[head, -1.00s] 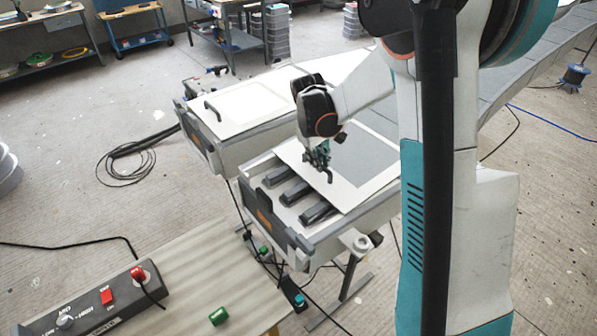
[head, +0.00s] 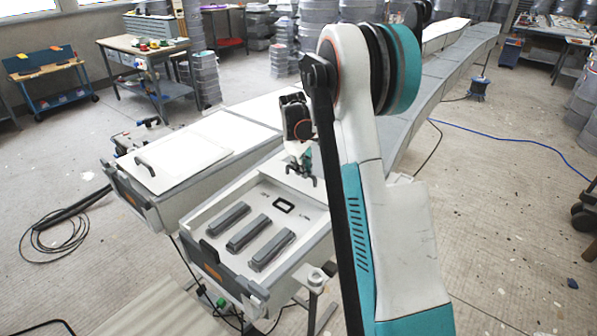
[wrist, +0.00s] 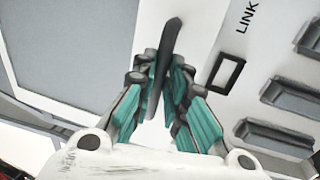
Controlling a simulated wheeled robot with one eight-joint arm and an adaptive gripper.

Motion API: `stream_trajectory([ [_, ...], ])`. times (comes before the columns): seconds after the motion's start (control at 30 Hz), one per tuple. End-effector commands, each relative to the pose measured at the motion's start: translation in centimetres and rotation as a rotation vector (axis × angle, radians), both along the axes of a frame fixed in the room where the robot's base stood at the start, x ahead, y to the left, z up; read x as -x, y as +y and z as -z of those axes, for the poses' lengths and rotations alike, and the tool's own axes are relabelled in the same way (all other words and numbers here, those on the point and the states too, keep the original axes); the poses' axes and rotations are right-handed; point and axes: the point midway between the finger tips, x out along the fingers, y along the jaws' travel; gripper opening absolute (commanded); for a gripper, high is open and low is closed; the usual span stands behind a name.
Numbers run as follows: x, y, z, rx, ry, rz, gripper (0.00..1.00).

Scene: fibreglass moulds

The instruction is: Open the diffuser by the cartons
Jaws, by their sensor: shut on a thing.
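The near right unit (head: 215,216), which looks like a diffuser, has a pale box with a white sliding cover (head: 292,151). The cover is drawn back, baring several grey bars (head: 273,250) and a black-framed slot (head: 284,205). My gripper (head: 303,172) is shut on the cover's dark handle, partly hidden by my arm in the head view. In the wrist view my gripper (wrist: 162,82) has its teal fingers on either side of the dark handle (wrist: 168,45). The cover's grey panel (wrist: 70,45) is at left, the slot (wrist: 226,74) and bars at right. I cannot make out any cartons.
A second similar unit (head: 200,186) stands to the left with its cover on and a dark handle (head: 145,167). A black cable coil (head: 50,235) lies on the floor at left. A workbench (head: 150,45) stands behind. A blue cable (head: 510,140) crosses the floor at right.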

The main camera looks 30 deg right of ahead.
Motion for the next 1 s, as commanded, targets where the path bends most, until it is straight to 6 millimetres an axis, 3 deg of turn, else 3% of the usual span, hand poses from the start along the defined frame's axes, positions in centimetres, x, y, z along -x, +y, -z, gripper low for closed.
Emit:
stream_trajectory([
  [0.27,0.0,0.0,0.0,0.0,0.0,0.0,0.0],
  [0.3,0.0,0.0,0.0,0.0,-0.001,0.0,0.2],
  [0.37,0.0,0.0,0.0,0.0,-0.001,0.0,0.33],
  [0.77,0.0,0.1,-0.4,0.0,0.0,0.0,0.33],
  [1.0,0.2,0.8,-3.9,0.0,0.0,-0.001,0.33],
])
